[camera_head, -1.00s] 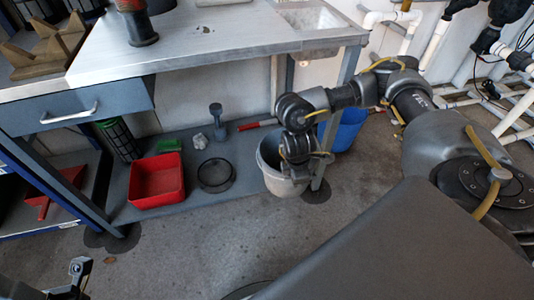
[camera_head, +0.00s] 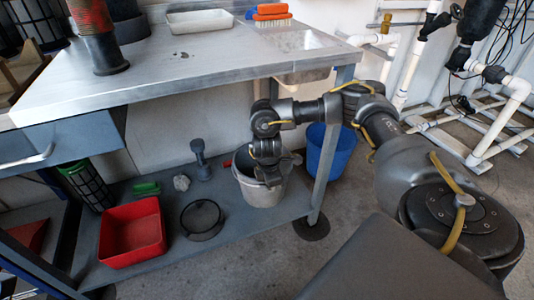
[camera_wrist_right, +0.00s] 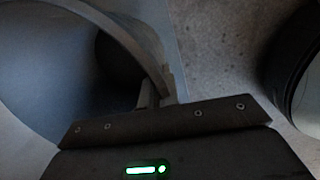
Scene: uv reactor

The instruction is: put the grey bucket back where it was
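The grey bucket (camera_head: 262,190) is upright at the right end of the bench's lower shelf (camera_head: 235,228), beside the right front leg. I cannot tell whether its base touches the shelf. My right gripper (camera_head: 270,176) reaches down to the bucket's near rim. In the right wrist view, the fingers (camera_wrist_right: 157,88) are close together on the bucket's rim (camera_wrist_right: 135,42), with the inside of the bucket to the left. My left gripper is not in view.
A red tub (camera_head: 132,232), a dark round dish (camera_head: 202,219), a green brush (camera_head: 146,188) and a grey plunger-like thing (camera_head: 200,160) stand left of the bucket on the shelf. The worktop (camera_head: 180,70) overhangs the shelf.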

